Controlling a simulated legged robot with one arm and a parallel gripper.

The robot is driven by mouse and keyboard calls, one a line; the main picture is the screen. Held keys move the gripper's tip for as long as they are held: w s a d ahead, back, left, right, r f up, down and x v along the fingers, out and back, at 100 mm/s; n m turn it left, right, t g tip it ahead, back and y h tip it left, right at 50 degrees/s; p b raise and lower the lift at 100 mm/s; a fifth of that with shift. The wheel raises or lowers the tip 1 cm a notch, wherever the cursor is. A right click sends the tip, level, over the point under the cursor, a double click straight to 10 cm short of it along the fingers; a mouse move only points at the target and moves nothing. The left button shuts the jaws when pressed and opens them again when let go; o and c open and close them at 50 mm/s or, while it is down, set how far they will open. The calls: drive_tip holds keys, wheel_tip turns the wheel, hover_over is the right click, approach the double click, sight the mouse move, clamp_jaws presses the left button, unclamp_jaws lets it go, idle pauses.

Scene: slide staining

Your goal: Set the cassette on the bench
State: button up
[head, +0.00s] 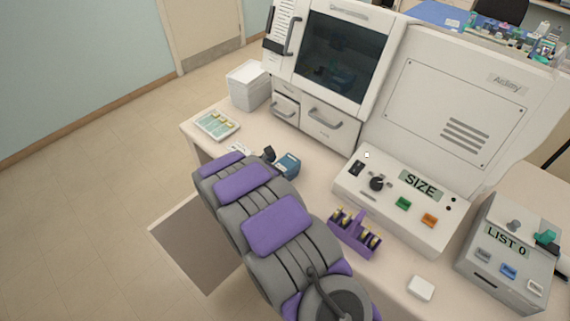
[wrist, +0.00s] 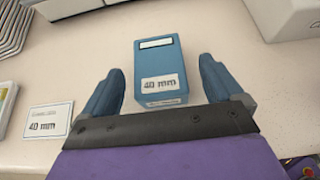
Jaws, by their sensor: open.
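The cassette, a blue box labelled "40 mm" (wrist: 161,65), stands on the bench (wrist: 215,95) in the wrist view. It also shows in the head view (head: 288,163), just past the end of my arm and partly hidden by it. My gripper (wrist: 160,75) is open, with one finger on each side of the cassette's near end. Clear gaps show between the fingers and the cassette. In the head view my gripper (head: 277,158) is mostly hidden by the arm.
A "40 mm" card (wrist: 48,120) lies left of the cassette. A slide tray (head: 217,125) and white bin (head: 249,86) stand at the bench's left. The "SIZE" panel (head: 390,205), purple rack (head: 354,234) and "LIST 0" box (head: 508,250) are to the right.

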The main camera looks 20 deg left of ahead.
drive_tip(key=v, duration=0.8)
drive_tip(key=shift+s+a+r, duration=0.1)
drive_tip(key=shift+s+r, duration=0.05)
drive_tip(key=shift+s, duration=0.15)
